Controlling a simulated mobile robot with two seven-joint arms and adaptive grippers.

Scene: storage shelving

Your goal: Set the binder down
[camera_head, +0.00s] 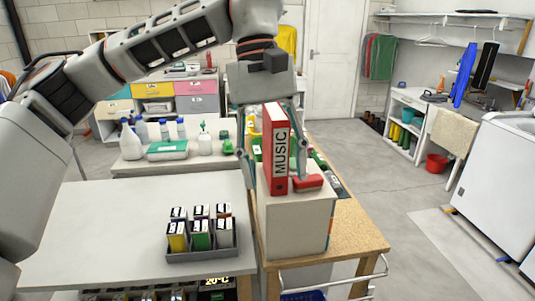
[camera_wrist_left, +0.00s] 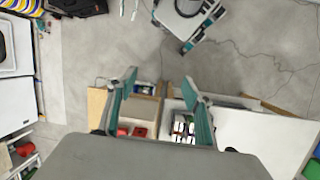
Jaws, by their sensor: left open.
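The red binder (camera_head: 275,150), with MUSIC on its white spine label, stands upright on top of a pale box-like stand (camera_head: 297,228) in the head view. My left gripper (camera_head: 272,165) is over the stand at the binder, its open fingers showing to the binder's left and right. The binder hides part of the gripper. In the left wrist view the fingers (camera_wrist_left: 160,105) are spread wide; I cannot clearly make out the binder there. Contact between fingers and binder cannot be told. My right gripper is not in view.
A red object (camera_head: 308,182) lies on the stand beside the binder. The stand is on a wooden-topped table (camera_head: 352,232). To the left, a white table (camera_head: 110,230) holds a grey tray (camera_head: 203,254) of small boxes. Bottles (camera_head: 130,140) stand on a table behind.

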